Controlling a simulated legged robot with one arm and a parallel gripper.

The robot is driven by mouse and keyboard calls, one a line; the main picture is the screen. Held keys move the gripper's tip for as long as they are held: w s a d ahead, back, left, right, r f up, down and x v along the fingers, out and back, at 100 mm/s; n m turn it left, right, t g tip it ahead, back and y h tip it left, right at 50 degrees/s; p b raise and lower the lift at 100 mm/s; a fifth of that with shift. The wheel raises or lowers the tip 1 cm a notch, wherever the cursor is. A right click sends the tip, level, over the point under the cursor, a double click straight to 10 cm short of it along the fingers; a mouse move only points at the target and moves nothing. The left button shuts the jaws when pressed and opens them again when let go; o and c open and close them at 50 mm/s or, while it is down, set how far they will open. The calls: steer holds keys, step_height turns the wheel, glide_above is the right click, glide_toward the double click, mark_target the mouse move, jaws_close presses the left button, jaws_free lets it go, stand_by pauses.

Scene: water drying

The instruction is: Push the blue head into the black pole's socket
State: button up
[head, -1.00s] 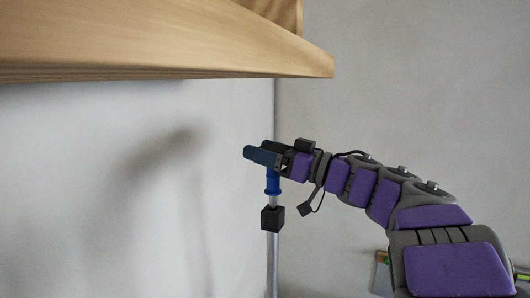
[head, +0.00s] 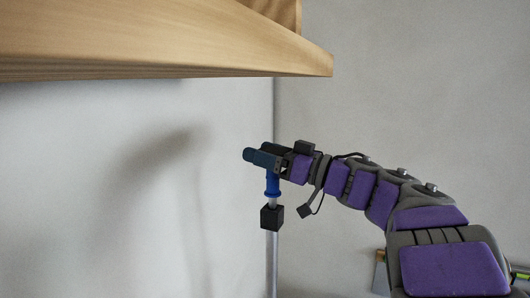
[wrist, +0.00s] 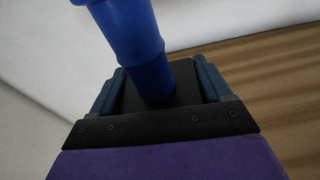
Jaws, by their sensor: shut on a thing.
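The blue head (head: 273,184) is a blue, upright tube just under my gripper's fingers. My gripper (head: 262,156) is shut on it, reaching in from the right with the arm roughly level. In the wrist view the blue head (wrist: 138,45) runs between the two dark blue fingers, and its far end is cut off by the frame. Below the blue head is a short silver length, then a black block (head: 272,217) on a silver upright pole (head: 272,265). The parts line up vertically. The joint inside the black block is hidden, so I cannot tell how deep anything sits.
A wooden shelf (head: 150,45) overhangs at the upper left, above my gripper. A pale wall with a corner lies behind the pole. Small objects (head: 381,272) stand at the lower right, partly behind my arm. The space left of the pole is clear.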

steer(key=shift+f+b, duration=0.3)
steer(key=shift+f, duration=1.3)
steer(key=o, duration=1.2)
steer(key=shift+o, duration=0.2)
steer(key=b+v, duration=0.2)
steer(key=v, duration=1.5)
steer(key=shift+d+b, duration=0.25)
steer(key=shift+b, duration=0.1)
steer(key=shift+f, duration=0.15)
